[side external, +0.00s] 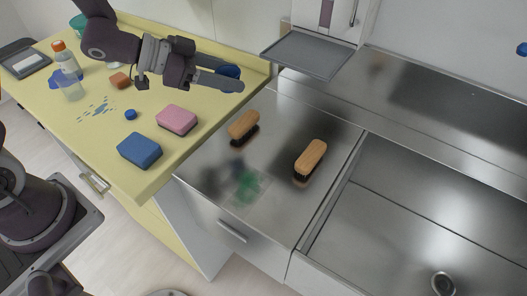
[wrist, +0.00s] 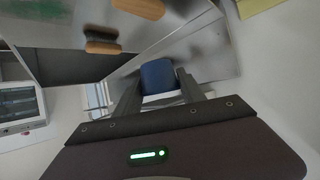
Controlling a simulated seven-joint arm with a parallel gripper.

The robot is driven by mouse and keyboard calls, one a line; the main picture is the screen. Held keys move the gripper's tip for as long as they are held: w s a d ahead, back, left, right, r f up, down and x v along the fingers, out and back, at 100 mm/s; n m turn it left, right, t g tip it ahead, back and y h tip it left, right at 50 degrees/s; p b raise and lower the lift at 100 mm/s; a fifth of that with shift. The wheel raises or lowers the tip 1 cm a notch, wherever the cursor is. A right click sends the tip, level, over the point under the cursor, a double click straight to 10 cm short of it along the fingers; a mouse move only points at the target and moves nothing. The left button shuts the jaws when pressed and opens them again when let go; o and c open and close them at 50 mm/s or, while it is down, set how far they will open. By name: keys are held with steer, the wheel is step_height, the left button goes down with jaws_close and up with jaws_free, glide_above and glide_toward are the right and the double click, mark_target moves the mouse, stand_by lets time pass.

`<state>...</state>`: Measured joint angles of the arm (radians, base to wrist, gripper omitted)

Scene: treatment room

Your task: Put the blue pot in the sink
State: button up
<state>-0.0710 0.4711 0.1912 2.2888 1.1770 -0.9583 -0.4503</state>
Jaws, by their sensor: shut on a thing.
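My gripper (side external: 236,79) is above the far right part of the yellow counter, with its fingers pointing right. It is shut on the blue pot (side external: 228,71), which is partly hidden by the fingers in the side view. In the wrist view the blue pot (wrist: 157,76) sits between the two fingers of my gripper (wrist: 159,90). The steel sink (side external: 430,215) is at the right of the side view, well apart from my gripper, with a round drain near its front. It looks empty in the visible part.
Two wooden brushes (side external: 311,158) (side external: 243,126) lie on the steel worktop between counter and sink. A grey tray (side external: 308,56) juts out beyond my gripper. The yellow counter (side external: 170,165) holds a pink sponge (side external: 177,118), a blue sponge (side external: 139,150) and a bottle (side external: 66,60).

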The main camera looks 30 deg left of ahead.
mark_target(268, 157)
steer(key=s+d+f+m+g+h, duration=0.25)
steer(key=d+m+g, duration=0.25)
steer(key=d, duration=0.6)
steer(key=shift+h, duration=0.35)
steer(key=f, duration=1)
steer(key=shift+w+d+f, duration=0.2)
steer(key=shift+w+d, duration=0.05)
steer(key=shift+d, duration=0.1)
steer(key=shift+f, duration=0.1)
steer(key=o, duration=1.3)
steer(key=shift+a+r, duration=0.15)
steer(key=shift+r, duration=0.05)
steer(key=v, duration=1.1)
steer(key=shift+s+a+r, duration=0.15)
steer(key=shift+s+a, duration=0.1)
steer(key=shift+a, duration=0.05)
